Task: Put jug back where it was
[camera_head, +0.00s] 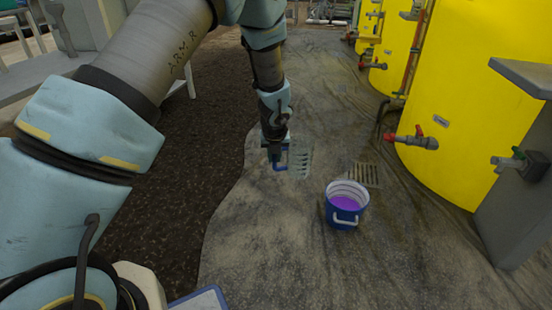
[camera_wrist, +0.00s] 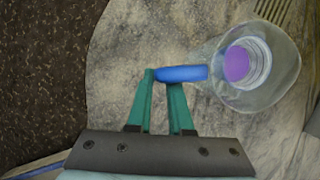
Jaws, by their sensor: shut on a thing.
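The jug is clear, with a blue handle. The jug also shows in the head view (camera_head: 302,158), below the wrist and small. My gripper (camera_wrist: 163,78) has its green fingers shut on the blue handle (camera_wrist: 187,73), and the jug body lies to the right of the fingers. In the head view, my gripper (camera_head: 274,150) is above the wet-looking floor patch. Whether the jug touches the floor I cannot tell.
A blue bucket (camera_head: 338,222) with purple liquid and a pale handle stands right of the jug. A floor grate (camera_head: 367,175) lies behind it. Yellow tanks (camera_head: 470,100) with red-handled valves and a grey cabinet (camera_head: 518,205) line the right. Floor left of the bucket is clear.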

